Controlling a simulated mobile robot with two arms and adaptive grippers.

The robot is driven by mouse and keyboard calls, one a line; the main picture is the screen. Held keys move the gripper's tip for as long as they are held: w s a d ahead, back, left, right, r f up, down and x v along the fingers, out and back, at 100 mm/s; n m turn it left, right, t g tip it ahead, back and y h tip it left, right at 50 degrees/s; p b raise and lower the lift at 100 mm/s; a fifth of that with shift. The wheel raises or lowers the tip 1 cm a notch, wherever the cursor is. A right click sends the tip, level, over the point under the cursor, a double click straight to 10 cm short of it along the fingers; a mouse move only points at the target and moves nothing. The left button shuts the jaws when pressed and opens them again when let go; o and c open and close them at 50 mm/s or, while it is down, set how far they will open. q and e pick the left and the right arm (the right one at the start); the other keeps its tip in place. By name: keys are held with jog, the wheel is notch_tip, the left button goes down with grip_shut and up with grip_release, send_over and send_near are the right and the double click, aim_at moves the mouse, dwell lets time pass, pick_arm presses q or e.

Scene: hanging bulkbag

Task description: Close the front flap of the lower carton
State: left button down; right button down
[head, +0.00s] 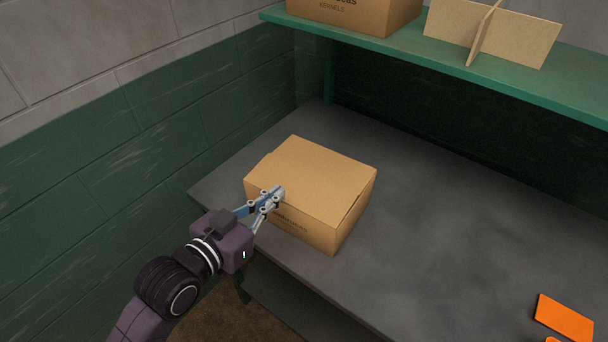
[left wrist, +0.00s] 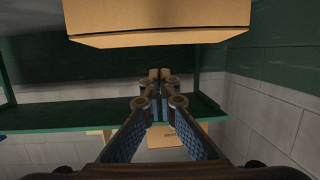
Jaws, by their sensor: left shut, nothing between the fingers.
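The lower carton (head: 315,180) is a brown box on the grey table. Its top looks covered, with a dark line along the right edge. Dark print shows on its front face, partly hidden by my gripper. My left gripper (head: 278,195) is shut and empty at the carton's front top edge; I cannot tell whether it touches. In the left wrist view the carton (left wrist: 160,18) fills the top, and the gripper's fingertips (left wrist: 160,88) are together below it with a visible gap. My right gripper is not in view.
Another carton (head: 355,14) and a crossed cardboard divider (head: 510,38) stand on the green shelf (head: 430,60). A block wall (head: 130,130) bounds the left. An orange item (head: 565,317) lies at the table's near right. The table (head: 440,210) right of the carton is clear.

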pick_arm(q)
jog(key=w+r, duration=0.1)
jog(key=r, duration=0.1)
jog(key=p, duration=0.3)
send_over(304, 182)
jog(key=shift+f+t+h, duration=0.3)
jog(key=shift+f, duration=0.35)
notch_tip(304, 182, down, 3)
jog(key=shift+f, duration=0.6)
